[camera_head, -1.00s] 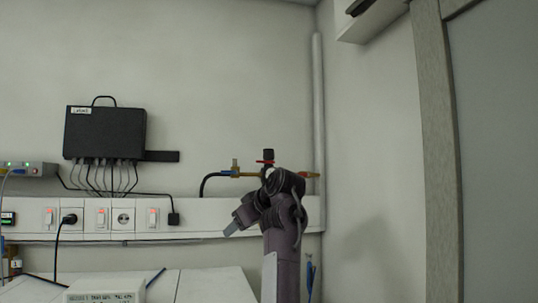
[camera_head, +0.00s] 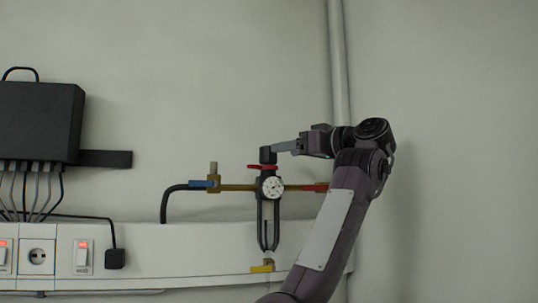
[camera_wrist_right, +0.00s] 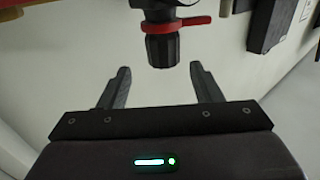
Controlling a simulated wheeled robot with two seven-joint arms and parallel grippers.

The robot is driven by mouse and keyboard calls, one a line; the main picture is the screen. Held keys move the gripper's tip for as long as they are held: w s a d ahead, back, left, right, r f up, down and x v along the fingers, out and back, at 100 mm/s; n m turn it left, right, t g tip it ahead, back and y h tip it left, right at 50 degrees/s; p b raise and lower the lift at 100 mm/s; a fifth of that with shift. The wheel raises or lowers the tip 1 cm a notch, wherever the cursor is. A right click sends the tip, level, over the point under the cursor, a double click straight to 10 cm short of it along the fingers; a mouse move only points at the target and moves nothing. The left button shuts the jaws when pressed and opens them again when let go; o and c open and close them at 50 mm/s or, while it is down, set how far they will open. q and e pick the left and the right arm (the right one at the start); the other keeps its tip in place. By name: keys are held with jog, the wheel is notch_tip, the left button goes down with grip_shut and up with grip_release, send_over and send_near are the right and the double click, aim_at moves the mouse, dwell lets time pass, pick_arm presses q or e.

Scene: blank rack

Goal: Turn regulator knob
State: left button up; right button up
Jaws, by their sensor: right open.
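The regulator's black knob (camera_head: 267,155) sits at the top of the regulator, above a red ring (camera_head: 262,167) and a white round gauge (camera_head: 272,187). In the right wrist view the black ribbed knob (camera_wrist_right: 162,48) is just beyond the fingertips, centred between them, with the red ring (camera_wrist_right: 178,24) behind it. My right gripper (camera_head: 276,148) reaches in from the right at knob height; it also shows in the wrist view (camera_wrist_right: 160,72), open with nothing between its fingers. In the head view the fingertips overlap the knob's right side. My left gripper is not in view.
A brass pipe (camera_head: 235,187) with a blue fitting (camera_head: 202,184) and black hose runs left from the regulator. A white wall trunking (camera_head: 190,250) with sockets runs below. A black box (camera_head: 38,120) with cables hangs at left. The wall corner and a vertical pipe (camera_head: 338,60) stand at right.

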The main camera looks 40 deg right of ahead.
aim_at(268, 151)
jog(key=w+p, duration=0.1)
jog(key=w+a+p, duration=0.1)
jog(key=w+r, duration=0.1)
jog(key=shift+w+a+p, duration=0.15)
jog(key=shift+w+p, duration=0.15)
jog(key=shift+p, duration=0.1)
jog(key=w, duration=0.1)
jog(key=w+p, duration=0.1)
jog(key=w, duration=0.1)
jog(key=shift+w+f, duration=0.1)
jog(key=shift+f, duration=0.25)
jog(key=shift+w+f, duration=0.15)
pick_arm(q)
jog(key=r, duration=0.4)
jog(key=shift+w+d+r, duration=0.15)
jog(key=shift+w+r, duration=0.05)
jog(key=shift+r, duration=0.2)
pick_arm(e)
jog(key=shift+c, duration=0.3)
jog(key=c, duration=0.9)
jog(key=shift+y, duration=0.3)
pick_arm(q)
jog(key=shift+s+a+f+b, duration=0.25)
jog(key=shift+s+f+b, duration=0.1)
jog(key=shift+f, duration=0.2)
pick_arm(e)
jog(key=shift+n+y, duration=0.6)
jog(key=o, duration=1)
jog(key=shift+c, duration=0.2)
